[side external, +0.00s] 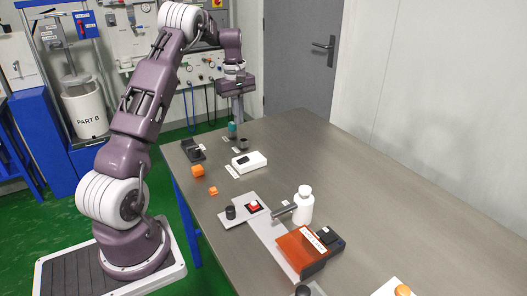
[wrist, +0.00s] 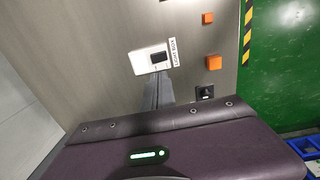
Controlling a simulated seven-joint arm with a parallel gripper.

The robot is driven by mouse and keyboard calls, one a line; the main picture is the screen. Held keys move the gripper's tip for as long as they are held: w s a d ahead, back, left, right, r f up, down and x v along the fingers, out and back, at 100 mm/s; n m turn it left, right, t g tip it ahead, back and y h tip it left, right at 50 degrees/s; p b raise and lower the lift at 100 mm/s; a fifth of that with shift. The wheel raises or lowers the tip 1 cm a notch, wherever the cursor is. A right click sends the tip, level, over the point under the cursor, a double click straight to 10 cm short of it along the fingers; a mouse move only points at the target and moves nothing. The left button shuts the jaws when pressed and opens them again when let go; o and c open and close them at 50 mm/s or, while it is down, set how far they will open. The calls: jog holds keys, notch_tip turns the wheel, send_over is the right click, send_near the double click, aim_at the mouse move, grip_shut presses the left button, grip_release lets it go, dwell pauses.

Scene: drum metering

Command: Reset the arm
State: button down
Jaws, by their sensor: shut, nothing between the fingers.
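My gripper (side external: 238,118) is raised over the far end of the grey table (side external: 330,165), its fingers pointing down. In the wrist view the fingers (wrist: 157,92) are together with nothing between them. Near them in that view is a white box with a dark top piece and a label (wrist: 143,63). The white box also shows in the side view (side external: 256,164), nearer the camera than my gripper. A teal piece (side external: 232,128) and a dark cup (side external: 242,144) stand on the table close to the fingertips in the side picture; the exact gap cannot be told.
Two orange cubes (side external: 197,171) (side external: 213,191) lie near the left table edge. A red button (side external: 254,205), white bottle (side external: 304,205) and orange transparent cover (side external: 302,250) stand nearer the camera. The table's right side is clear. Black-yellow tape (wrist: 247,35) marks an edge.

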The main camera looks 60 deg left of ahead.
jog(key=s+d+r+m+t, duration=0.15)
jog(key=d+r+m, duration=0.35)
jog(key=d+r, duration=0.9)
jog(key=s+d+r+m+t, duration=0.1)
jog(key=s+d+m, duration=0.25)
jog(key=d, duration=0.35)
jog(key=s+d+r+m+t, duration=0.1)
jog(key=s+d+m, duration=0.1)
jog(key=s+d, duration=0.35)
jog(key=s+d+f+m+t, duration=0.1)
jog(key=s+d+f+m, duration=0.2)
jog(key=s+d+m, duration=0.4)
jog(key=s+d, duration=0.3)
jog(key=s, duration=0.3)
jog(key=shift+d+f+t, duration=0.2)
jog(key=shift+f+t, duration=0.15)
